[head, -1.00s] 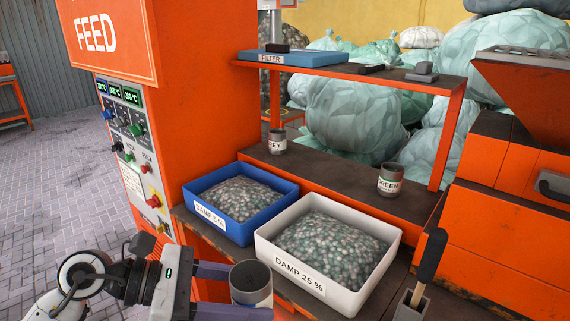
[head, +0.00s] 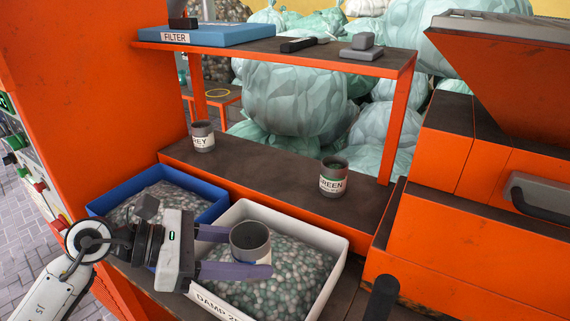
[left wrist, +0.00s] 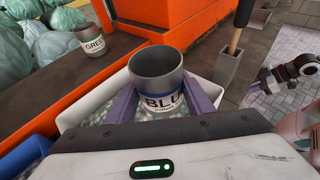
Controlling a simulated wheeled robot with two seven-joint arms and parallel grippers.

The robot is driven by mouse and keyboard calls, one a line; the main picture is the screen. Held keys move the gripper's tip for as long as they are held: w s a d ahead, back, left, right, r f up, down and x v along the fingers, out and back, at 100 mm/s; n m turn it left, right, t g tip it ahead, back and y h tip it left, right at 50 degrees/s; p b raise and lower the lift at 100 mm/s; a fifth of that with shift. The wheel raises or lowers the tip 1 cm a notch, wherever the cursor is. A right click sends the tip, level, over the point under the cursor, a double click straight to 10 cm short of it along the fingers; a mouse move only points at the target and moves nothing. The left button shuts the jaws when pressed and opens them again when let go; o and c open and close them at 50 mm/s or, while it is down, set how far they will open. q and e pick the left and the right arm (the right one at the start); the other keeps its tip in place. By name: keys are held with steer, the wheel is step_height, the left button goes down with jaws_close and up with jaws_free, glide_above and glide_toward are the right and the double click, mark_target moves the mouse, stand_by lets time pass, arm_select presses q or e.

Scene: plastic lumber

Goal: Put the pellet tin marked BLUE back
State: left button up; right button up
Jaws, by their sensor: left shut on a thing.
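The grey pellet tin (head: 250,241) is between the fingers of my left gripper (head: 235,255), which is shut on it. In the left wrist view its label reads "BLU" and the tin (left wrist: 158,77) is upright. The gripper holds it over the white bin of pellets (head: 325,235). On the dark shelf (head: 265,172) behind stand a tin marked GREY (head: 203,137) at the left and a tin marked GREEN (head: 333,177) at the right, with bare shelf between them. My right gripper is not identifiable in the head view.
A blue bin (head: 130,195) of pellets stands left of the white one. An upper orange shelf (head: 300,60) carries a blue FILTER box (head: 215,36) and small dark items above the tins. An orange machine (head: 450,220) stands at the right. A black-handled tool (head: 382,298) stands upright at the front right.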

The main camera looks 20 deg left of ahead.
arm_select(q)
steer(key=w+a+n+t+y+b, duration=0.1)
steer(key=w, duration=0.5)
steer(key=w+a+n+t+y+b, duration=0.1)
steer(key=w+a+b, duration=0.1)
steer(key=w, duration=0.5)
steer(key=w+a+f+n+t+y+b, duration=0.1)
steer(key=w, duration=0.5)
steer(key=shift+w+a+n+b, duration=0.25)
steer(key=shift+n+b, duration=0.05)
steer(key=w+a+r, duration=0.1)
steer(key=w, duration=0.1)
steer(key=w+a+n+y+b, duration=0.1)
steer(key=w, duration=0.1)
steer(key=w+a+r+n+t+y, duration=0.1)
steer(key=w, duration=0.1)
steer(key=shift+w+a+r+b, duration=0.15)
steer(key=shift+w+r+b, duration=0.1)
steer(key=shift+r+b, duration=0.1)
steer(key=w+a+r+n+t+y+b, duration=0.1)
steer(key=w+a+r+n+y+b, duration=0.2)
steer(key=w+a+r, duration=0.35)
steer(key=shift+y, duration=0.5)
steer(key=f, duration=0.2)
steer(key=f+p, duration=0.1)
steer(key=f, duration=0.3)
steer(key=shift+w+a, duration=0.15)
steer(key=shift+a, duration=0.1)
steer(key=shift+f, duration=2.05)
steer(key=shift+f, duration=0.1)
